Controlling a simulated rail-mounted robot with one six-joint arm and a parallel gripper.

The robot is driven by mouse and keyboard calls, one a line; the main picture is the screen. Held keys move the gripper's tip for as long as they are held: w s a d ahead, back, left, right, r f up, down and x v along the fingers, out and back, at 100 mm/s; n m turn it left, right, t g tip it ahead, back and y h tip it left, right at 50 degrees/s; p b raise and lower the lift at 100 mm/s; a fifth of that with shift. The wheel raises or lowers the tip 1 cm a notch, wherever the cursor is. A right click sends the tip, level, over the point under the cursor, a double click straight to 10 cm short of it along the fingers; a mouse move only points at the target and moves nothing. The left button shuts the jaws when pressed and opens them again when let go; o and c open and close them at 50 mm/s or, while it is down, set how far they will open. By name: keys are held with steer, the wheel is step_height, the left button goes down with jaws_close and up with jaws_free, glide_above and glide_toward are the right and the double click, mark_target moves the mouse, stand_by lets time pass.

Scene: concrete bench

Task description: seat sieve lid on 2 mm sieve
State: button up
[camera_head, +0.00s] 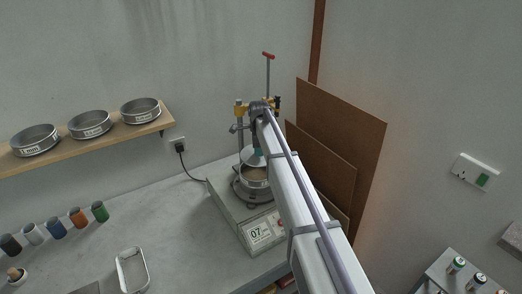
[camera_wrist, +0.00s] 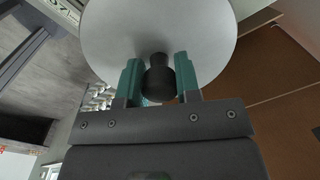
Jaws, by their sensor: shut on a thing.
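The sieve lid (camera_wrist: 200,25) is a pale grey disc with a black knob, filling the top of the wrist view. My gripper (camera_wrist: 160,78) is shut on the knob, with a teal finger on each side. In the head view the lid (camera_head: 249,157) is held just above the sieve (camera_head: 254,178) on the shaker. The sieve is a round metal ring with brown material inside, partly hidden by the lid and my arm. The lid looks tilted and apart from the sieve rim. I cannot read a size on this sieve.
The shaker (camera_head: 226,207) has upright rods and a display reading 07. A wall shelf (camera_head: 70,147) bears three sieves. Several coloured jars (camera_head: 78,218) and a white tray (camera_head: 132,270) sit on the bench. Brown boards (camera_head: 345,130) lean behind my arm.

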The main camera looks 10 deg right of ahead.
mark_target(257, 175)
steer(key=shift+s+a, duration=0.25)
steer(key=shift+a, duration=0.35)
steer(key=shift+d+f+b, duration=0.15)
steer(key=shift+f+b, duration=0.8)
steer(key=shift+b, duration=0.05)
steer(key=shift+w+f+b, duration=0.1)
steer(key=shift+f+b, duration=1.7)
steer(key=shift+f, duration=0.05)
steer(key=shift+f+b, duration=0.6)
steer(key=o, duration=1.1)
steer(key=shift+r, duration=0.15)
